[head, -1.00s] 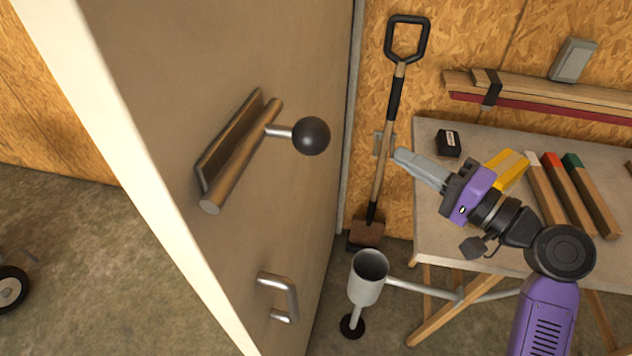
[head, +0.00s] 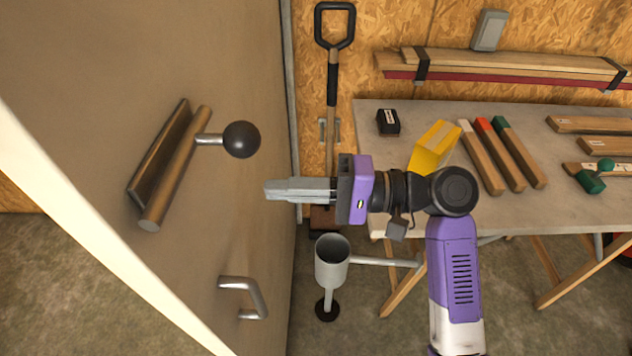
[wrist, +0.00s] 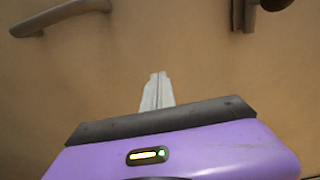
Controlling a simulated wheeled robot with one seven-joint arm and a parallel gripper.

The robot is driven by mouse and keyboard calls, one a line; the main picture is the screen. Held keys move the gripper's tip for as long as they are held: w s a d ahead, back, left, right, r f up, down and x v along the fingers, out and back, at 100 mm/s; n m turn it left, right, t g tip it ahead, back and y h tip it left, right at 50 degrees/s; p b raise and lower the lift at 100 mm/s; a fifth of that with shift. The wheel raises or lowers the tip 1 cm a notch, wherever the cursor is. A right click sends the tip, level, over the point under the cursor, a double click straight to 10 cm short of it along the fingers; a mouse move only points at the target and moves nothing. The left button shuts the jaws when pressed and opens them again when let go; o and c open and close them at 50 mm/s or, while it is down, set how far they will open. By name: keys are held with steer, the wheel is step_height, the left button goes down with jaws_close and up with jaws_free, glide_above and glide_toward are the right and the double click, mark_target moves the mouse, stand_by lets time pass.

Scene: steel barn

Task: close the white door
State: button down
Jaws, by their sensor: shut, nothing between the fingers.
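My gripper (head: 268,190) is shut and empty, pointing left at the door face, below and right of the knob. In the wrist view the fingers (wrist: 157,92) point at the door face (wrist: 150,50), between the pull handle (wrist: 60,16) and the knob's bar (wrist: 243,14). I cannot tell whether they touch it.
A workbench (head: 400,122) with wood pieces, a yellow box (head: 434,146) and a small black box (head: 388,122) stands at the right. A shovel (head: 333,80) leans on the back wall. A grey cup-shaped holder (head: 331,262) stands below my gripper.

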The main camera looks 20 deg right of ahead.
mark_target(228, 188)
steer(key=shift+p+x, duration=0.5)
steer(key=shift+x, duration=2.15)
